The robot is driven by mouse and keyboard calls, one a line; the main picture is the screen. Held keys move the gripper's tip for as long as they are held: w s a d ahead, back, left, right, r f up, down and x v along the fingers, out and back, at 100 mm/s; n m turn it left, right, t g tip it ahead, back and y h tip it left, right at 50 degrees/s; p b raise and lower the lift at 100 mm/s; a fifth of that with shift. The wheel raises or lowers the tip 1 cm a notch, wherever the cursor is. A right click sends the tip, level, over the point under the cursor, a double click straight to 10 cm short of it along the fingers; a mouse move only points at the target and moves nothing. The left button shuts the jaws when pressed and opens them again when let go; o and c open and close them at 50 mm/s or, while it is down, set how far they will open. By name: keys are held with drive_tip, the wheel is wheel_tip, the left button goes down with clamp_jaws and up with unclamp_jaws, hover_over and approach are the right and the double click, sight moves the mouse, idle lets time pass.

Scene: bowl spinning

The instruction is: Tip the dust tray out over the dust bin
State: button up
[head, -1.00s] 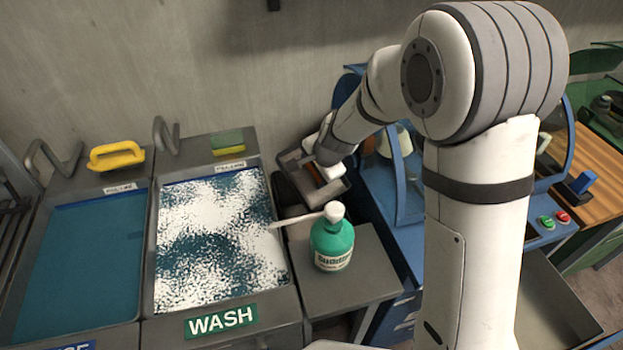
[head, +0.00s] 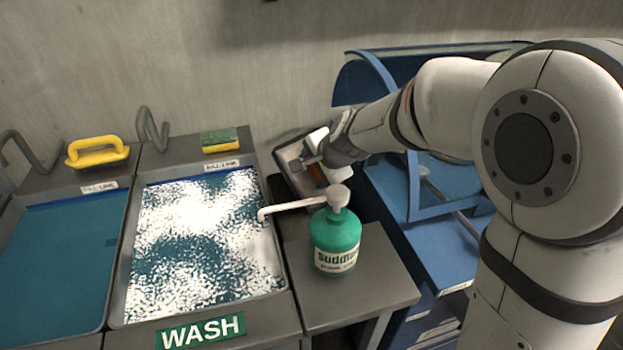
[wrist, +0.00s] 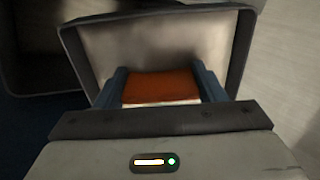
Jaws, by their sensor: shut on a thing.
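The dust tray (head: 291,153) is grey and box-shaped with a raised rim. It is tilted beside the wash basin, close to the wall. In the wrist view the tray (wrist: 241,50) lies just beyond my fingers, its inside pale and brownish; I cannot tell how much dust is in it. My gripper (head: 316,166) is shut on its orange-red handle (wrist: 162,86), with a blue finger on each side in the wrist view (wrist: 163,78). A dark grey container (wrist: 38,72) at the left of the wrist view may be the dust bin; the head view does not show it clearly.
The wash basin (head: 120,300) with white suds is left of the tray. A green soap bottle (head: 338,240) with a long white spout stands on a grey side table (head: 385,285) in front. A blue hooded machine (head: 350,82) is at the right. The wall is close behind.

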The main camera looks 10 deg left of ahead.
drive_tip(key=shift+s+d+f+t+y+b, duration=0.2)
drive_tip(key=shift+f+t+y+b, duration=0.4)
drive_tip(key=shift+b, duration=4.65)
drive_tip(key=shift+s+d+f+t+y+b, duration=0.2)
drive_tip(key=shift+t+y+b, duration=0.7)
drive_tip(key=shift+b, duration=4.35)
drive_tip(key=shift+s+b, duration=0.1)
drive_tip(key=shift+b, duration=0.95)
drive_tip(key=shift+r+t, duration=0.2)
drive_tip(key=shift+t, duration=0.1)
drive_tip(key=shift+r, duration=0.1)
